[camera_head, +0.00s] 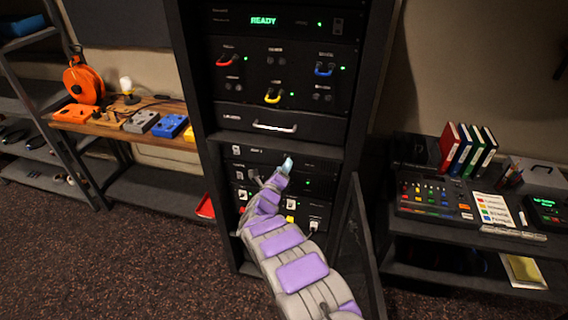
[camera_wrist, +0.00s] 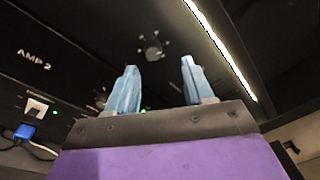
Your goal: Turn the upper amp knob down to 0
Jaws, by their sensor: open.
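A dark round knob (camera_wrist: 153,48) with pale marks around it sits on a black panel in the wrist view, to the right of a label reading AMP 2. It lies just beyond my fingertips, between them in the picture, and no contact shows. My gripper (camera_wrist: 159,66) is open, its two pale blue fingers apart and empty. A second knob (camera_wrist: 101,99), lower down, is partly hidden by the left finger. In the head view my gripper (camera_head: 287,164) is at the amp panel (camera_head: 318,166) and hides its knob. The knob's setting is too small to read.
A bright strip (camera_wrist: 225,50) runs beside the knob in the wrist view. A blue plug (camera_wrist: 24,131) with a cable sits lower left. Above the amps is a drawer with a handle (camera_head: 274,127). An open rack door (camera_head: 352,240) stands right of my arm.

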